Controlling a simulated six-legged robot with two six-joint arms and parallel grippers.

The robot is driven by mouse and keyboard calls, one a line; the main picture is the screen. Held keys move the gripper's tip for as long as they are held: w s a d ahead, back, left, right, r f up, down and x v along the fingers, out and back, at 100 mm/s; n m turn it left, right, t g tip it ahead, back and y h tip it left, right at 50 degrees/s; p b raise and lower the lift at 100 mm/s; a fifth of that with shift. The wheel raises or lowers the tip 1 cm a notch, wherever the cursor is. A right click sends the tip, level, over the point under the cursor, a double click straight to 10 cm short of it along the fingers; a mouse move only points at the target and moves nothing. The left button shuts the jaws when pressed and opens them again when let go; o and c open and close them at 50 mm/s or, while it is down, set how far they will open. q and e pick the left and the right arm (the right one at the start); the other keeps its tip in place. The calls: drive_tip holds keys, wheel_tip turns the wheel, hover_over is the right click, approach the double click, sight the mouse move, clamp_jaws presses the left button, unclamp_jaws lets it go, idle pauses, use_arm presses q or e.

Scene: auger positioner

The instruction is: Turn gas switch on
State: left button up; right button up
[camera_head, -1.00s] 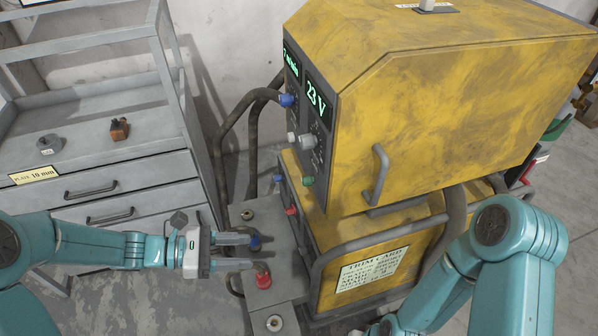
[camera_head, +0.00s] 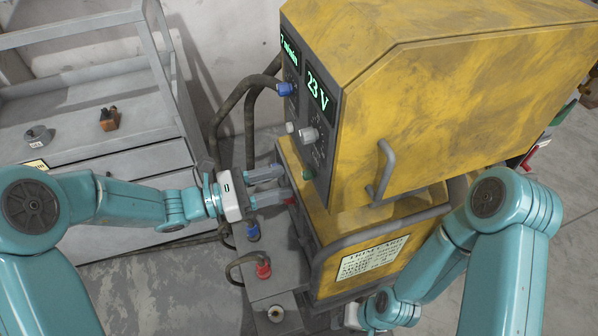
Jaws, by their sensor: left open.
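The yellow welding machine (camera_head: 450,100) stands at centre right, its dark front panel facing left. A display (camera_head: 317,91) on the panel reads 23 V. Pale knobs (camera_head: 308,135) sit below it, and a small green part (camera_head: 279,176) shows lower down. I cannot tell which part is the gas switch. My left gripper (camera_head: 287,184) is open, with its fingers pointing right at the lower front of the machine. The fingertips overlap the green part and a red connector (camera_head: 290,201), partly hiding both; contact is unclear. My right gripper (camera_head: 355,316) is only partly visible at the bottom.
A grey drawer cabinet (camera_head: 110,170) stands at left with small parts on top. Blue (camera_head: 253,231) and red (camera_head: 263,268) hose connectors rise from the grey base below my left gripper. A grey handle (camera_head: 384,170) and a rail project from the machine's side.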

sight(304, 177)
use_arm(q)
drive_tip(key=x, duration=0.5)
drive_tip(key=shift+w+d, duration=0.15)
drive_tip(key=shift+w+f, duration=0.1)
clamp_jaws()
drive_tip(key=shift+f+m+b, duration=0.1)
drive_tip(key=shift+m+b, duration=8.9)
drive_tip(key=shift+b, duration=5.45)
